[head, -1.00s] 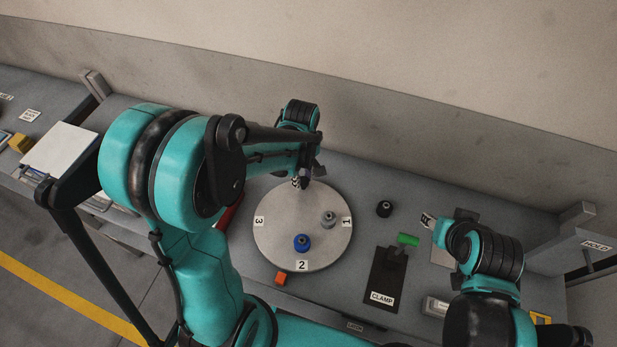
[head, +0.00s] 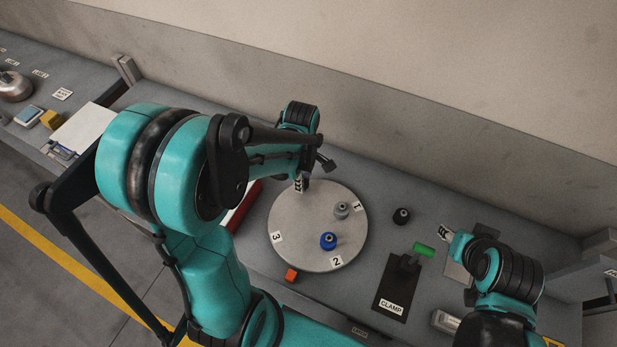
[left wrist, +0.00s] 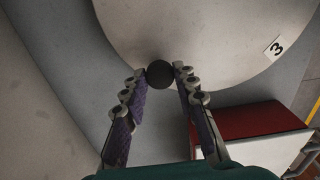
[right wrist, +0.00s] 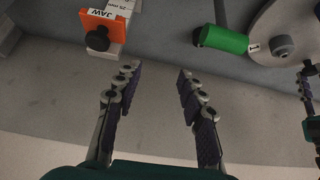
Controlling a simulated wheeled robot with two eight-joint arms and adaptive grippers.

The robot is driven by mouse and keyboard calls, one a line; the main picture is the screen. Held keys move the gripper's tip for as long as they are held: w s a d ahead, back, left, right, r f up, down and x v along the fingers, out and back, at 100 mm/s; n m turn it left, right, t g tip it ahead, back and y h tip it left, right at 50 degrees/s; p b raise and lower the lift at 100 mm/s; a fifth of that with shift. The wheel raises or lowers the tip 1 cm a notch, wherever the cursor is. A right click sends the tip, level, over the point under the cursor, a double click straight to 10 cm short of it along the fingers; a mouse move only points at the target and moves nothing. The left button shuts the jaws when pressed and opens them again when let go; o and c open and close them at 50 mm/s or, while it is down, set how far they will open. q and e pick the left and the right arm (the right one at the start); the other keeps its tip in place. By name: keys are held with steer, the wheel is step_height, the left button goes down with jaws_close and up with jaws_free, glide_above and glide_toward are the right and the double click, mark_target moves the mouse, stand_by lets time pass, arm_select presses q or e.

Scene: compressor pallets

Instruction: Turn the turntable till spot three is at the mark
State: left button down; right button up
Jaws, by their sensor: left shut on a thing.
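The round grey turntable (head: 290,205) stands on the bench at the middle of the head view. Its label 3 (head: 278,237) is at the lower left, label 2 (head: 337,262) at the bottom right and label 1 (head: 358,206) at the upper right. A grey part (head: 341,210) stands by label 1 and a blue part (head: 328,241) by label 2. My left gripper (head: 301,186) is at the turntable's far rim, shut on a dark round knob (left wrist: 160,74). My right gripper (right wrist: 157,70) is open and empty. I cannot tell which thing is the mark.
A small orange block (head: 291,275) lies by the turntable's near rim. To the right are a black part (head: 401,216), a green cylinder (head: 423,249) and the black clamp plate (head: 391,306). A red-edged thing (left wrist: 245,122) lies left of the turntable. An orange jaw piece (right wrist: 100,30) shows in the right wrist view.

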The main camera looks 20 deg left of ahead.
arm_select(q)
steer(key=shift+s+a+n, duration=0.75)
steer(key=shift+s+n, duration=0.2)
steer(key=shift+n, duration=0.25)
steer(key=shift+s+a+n, duration=0.45)
steer(key=shift+s+n, duration=0.4)
steer(key=shift+n, duration=0.15)
steer(key=shift+s+a+n, duration=0.2)
steer(key=shift+s+n, duration=0.6)
steer(key=shift+n, duration=0.05)
steer(key=shift+s+a+n, duration=0.15)
steer(key=shift+s+n, duration=0.65)
steer(key=shift+n, duration=0.05)
steer(key=shift+s, duration=0.1)
steer(key=c, duration=1.2)
jaws_free()
steer(key=shift+o, duration=0.2)
